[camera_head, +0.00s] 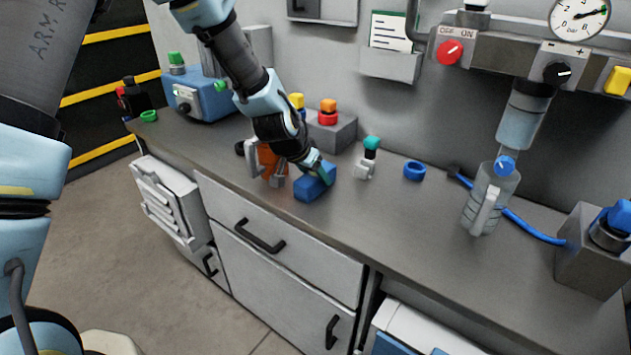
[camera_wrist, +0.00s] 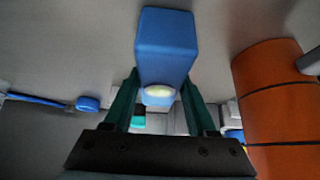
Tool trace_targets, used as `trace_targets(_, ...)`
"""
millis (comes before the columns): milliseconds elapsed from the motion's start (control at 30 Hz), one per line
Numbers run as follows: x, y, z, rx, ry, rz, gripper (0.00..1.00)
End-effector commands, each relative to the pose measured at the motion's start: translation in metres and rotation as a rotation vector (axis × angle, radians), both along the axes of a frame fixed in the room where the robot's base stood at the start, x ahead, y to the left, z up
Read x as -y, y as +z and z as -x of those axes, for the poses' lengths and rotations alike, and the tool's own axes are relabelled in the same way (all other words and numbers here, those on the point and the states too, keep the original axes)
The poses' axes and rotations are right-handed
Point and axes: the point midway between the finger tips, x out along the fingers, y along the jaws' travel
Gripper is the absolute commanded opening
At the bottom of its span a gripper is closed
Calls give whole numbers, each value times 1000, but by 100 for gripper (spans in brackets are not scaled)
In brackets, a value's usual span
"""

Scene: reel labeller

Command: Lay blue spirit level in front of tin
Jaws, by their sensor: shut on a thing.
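The blue spirit level (camera_head: 312,186) is a short blue block at or just above the bench top, near its front edge; I cannot tell if it touches. In the wrist view the level (camera_wrist: 166,45) has a pale oval vial and sits between the green fingers. My gripper (camera_head: 321,171) is shut on it, and its fingers show in the wrist view (camera_wrist: 160,82). An orange cylinder, which looks like the tin (camera_wrist: 283,95), stands close on the right in the wrist view. In the head view this orange body (camera_head: 268,158) is just left of the level, partly hidden by my arm.
A grey block (camera_head: 335,133) with coloured knobs stands behind my gripper. A teal-topped part (camera_head: 369,158) and a blue ring (camera_head: 414,170) are to the right. A clear cylinder (camera_head: 488,200) stands farther right. Bench space right of the level (camera_head: 370,215) is clear.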

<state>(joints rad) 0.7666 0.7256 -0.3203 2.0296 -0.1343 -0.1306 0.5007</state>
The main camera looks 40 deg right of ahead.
Motion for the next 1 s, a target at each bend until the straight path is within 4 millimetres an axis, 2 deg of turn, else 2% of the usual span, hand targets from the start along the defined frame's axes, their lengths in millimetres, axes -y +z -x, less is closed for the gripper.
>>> trace_targets(67,0,0,0,0,0,0,0)
trace_targets(400,0,1,0,0,0,1,0)
trace_targets(533,1,9,-1,2,0,3,0)
trace_targets(1000,1,86,-1,3,1,4,0)
